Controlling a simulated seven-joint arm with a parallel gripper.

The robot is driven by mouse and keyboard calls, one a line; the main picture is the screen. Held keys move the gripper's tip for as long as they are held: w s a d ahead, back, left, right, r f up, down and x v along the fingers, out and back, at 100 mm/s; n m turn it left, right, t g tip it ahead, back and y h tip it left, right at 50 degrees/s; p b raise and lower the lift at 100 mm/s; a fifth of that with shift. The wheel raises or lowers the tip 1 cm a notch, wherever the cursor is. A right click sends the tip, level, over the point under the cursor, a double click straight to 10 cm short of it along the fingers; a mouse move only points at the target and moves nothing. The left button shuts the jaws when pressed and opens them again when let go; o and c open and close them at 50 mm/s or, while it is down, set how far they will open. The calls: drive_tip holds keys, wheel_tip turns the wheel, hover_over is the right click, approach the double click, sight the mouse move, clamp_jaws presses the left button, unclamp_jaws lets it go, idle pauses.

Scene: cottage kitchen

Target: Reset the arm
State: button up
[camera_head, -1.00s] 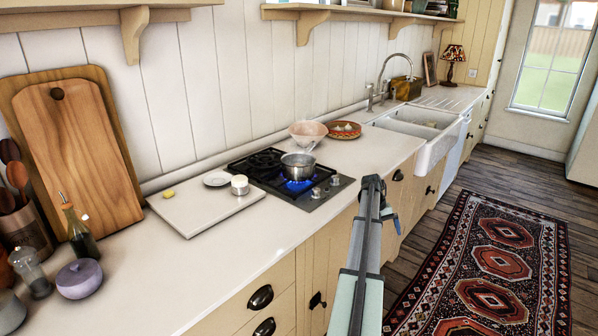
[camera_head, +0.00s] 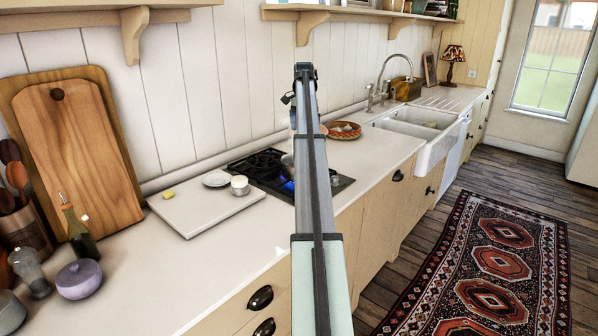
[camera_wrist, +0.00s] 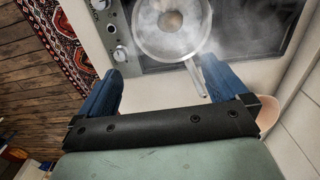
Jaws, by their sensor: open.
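My arm stretches up the middle of the head view, over the counter and the hob (camera_head: 262,170). My gripper (camera_wrist: 158,70) shows in the wrist view with its two blue fingers wide apart and nothing between them. In the head view the gripper is mostly hidden by my arm. A steaming metal pot (camera_wrist: 181,45) with something brownish in it sits on the hob beyond the fingertips in the wrist view. Its handle points towards the gap between the fingers, near the right finger. In the head view my arm hides most of the pot, and a blue flame shows beside it.
A white board (camera_head: 205,210) with a small plate (camera_head: 217,179) and a white cup (camera_head: 240,185) lies left of the hob. A patterned bowl (camera_head: 344,131) and the sink (camera_head: 418,130) are to the right. A shelf (camera_head: 365,14) runs above. The near-left counter has free room.

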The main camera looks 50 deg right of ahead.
drive_tip(key=f, duration=0.3)
drive_tip(key=w+f, duration=0.1)
drive_tip(key=f, duration=0.2)
drive_tip(key=a+f, duration=0.1)
drive_tip(key=f, duration=0.2)
drive_tip(key=shift+w+a, duration=0.1)
drive_tip(key=shift+w, duration=0.3)
idle(0.4)
